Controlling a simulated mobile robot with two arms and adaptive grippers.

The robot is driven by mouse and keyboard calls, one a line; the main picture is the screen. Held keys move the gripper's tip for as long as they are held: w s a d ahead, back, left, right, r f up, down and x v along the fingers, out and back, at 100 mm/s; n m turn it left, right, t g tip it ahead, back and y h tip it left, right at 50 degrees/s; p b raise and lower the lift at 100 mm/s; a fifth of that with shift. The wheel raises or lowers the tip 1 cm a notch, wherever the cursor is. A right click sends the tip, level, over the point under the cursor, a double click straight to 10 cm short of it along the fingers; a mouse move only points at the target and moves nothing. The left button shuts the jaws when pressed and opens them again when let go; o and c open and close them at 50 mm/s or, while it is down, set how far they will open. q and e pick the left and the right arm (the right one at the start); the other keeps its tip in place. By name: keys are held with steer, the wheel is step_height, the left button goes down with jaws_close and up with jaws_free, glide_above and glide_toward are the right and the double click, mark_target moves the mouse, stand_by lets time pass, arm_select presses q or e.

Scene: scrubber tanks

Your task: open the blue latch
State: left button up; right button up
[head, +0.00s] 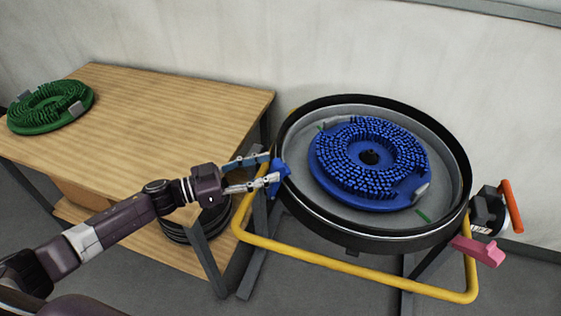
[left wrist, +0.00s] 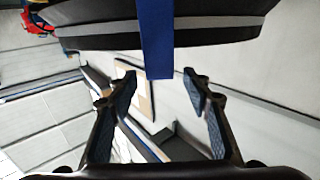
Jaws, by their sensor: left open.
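The blue latch (head: 280,178) sits on the left side of the round tank's rim (head: 293,208). In the left wrist view the latch shows as a blue strip (left wrist: 156,42) hanging down across the dark rim. My left gripper (head: 268,168) is open at the latch, reaching in from the left. In the left wrist view the strip's lower end lies between the two fingertips of the gripper (left wrist: 159,80), with room on both sides. I cannot tell whether either finger touches it. My right gripper is not in view.
A blue round brush (head: 325,170) lies in the tank. A yellow tube frame (head: 330,262) runs around the tank's front. A pink part (head: 478,250) and an orange handle (head: 511,206) are at its right. A wooden table (head: 150,115) with a green brush (head: 50,107) stands left.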

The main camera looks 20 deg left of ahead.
mark_target(274, 166)
arm_select(q)
steer(key=x, duration=0.3)
steer(key=shift+w+d, duration=0.4)
steer(key=shift+d, duration=0.05)
jaws_close()
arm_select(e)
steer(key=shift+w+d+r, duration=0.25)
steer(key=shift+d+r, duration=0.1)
